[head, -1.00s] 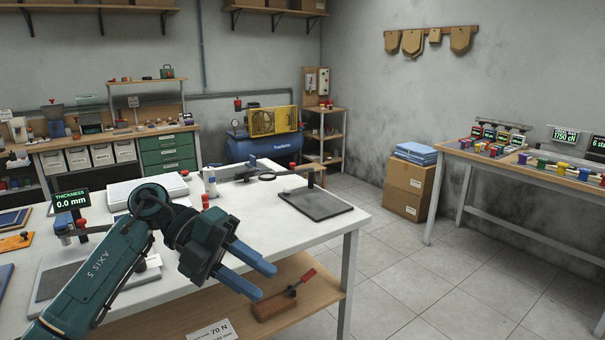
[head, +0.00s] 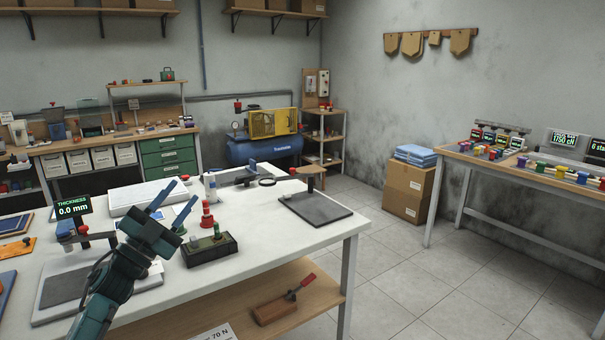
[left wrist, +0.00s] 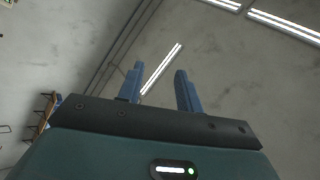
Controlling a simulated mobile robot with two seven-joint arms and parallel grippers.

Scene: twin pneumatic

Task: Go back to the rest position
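My left gripper (head: 174,207) is in the lower left of the head view, raised in front of the white table (head: 285,232). Its two blue fingers point up and to the right, apart, with nothing between them. In the left wrist view the same open, empty fingers (left wrist: 160,88) point up at the wall and ceiling lights. My right gripper is in neither view.
The thickness gauge display (head: 72,204) stands left of my left gripper. A dark box with a green knob (head: 209,248) and a red-topped piece (head: 207,215) are just right of it. A dark grey plate (head: 315,207) lies at the table's right end.

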